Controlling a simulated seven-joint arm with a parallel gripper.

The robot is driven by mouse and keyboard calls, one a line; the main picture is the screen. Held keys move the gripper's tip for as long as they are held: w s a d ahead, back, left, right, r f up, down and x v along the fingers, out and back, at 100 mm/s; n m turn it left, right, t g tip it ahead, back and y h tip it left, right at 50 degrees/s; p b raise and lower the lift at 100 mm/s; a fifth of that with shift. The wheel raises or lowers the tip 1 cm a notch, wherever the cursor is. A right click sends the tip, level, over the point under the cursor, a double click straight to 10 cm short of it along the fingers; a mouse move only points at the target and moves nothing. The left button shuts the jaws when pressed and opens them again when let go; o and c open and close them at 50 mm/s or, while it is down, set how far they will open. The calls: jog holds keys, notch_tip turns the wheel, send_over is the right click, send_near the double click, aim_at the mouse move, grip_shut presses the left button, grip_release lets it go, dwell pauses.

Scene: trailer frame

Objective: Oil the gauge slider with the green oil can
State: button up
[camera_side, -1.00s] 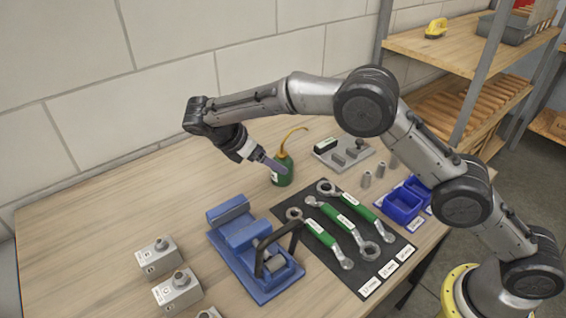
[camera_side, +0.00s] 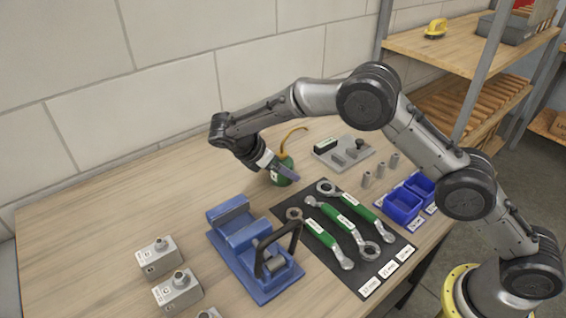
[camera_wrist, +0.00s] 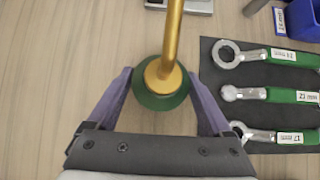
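The green oil can (camera_side: 283,179) stands upright on the wooden bench, its thin yellow spout curving up to the right. My gripper (camera_side: 287,172) is tilted down at the can from the left, and its fingers overlap the can in the side view. In the wrist view, my gripper (camera_wrist: 160,75) is open, with one purple-grey finger on each side of the green can body (camera_wrist: 160,101); small gaps seem to show. The grey plate with a black block, small blocks and a knob (camera_side: 343,153), probably the gauge slider, lies behind and right of the can. Only its edge shows in the wrist view (camera_wrist: 198,6).
A dark mat (camera_side: 376,271) with green-handled wrenches lies right of the can. A blue vise-like fixture (camera_side: 255,285) with a black handle stands in front. Grey boxes (camera_side: 157,258) are at front left, small grey cylinders (camera_side: 380,166) and blue bins (camera_side: 403,205) at right. The back left bench is clear.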

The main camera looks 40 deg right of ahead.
aim_at(282, 145)
jog(key=shift+r, duration=0.1)
jog(key=c, duration=1)
jog(key=shift+r, duration=3)
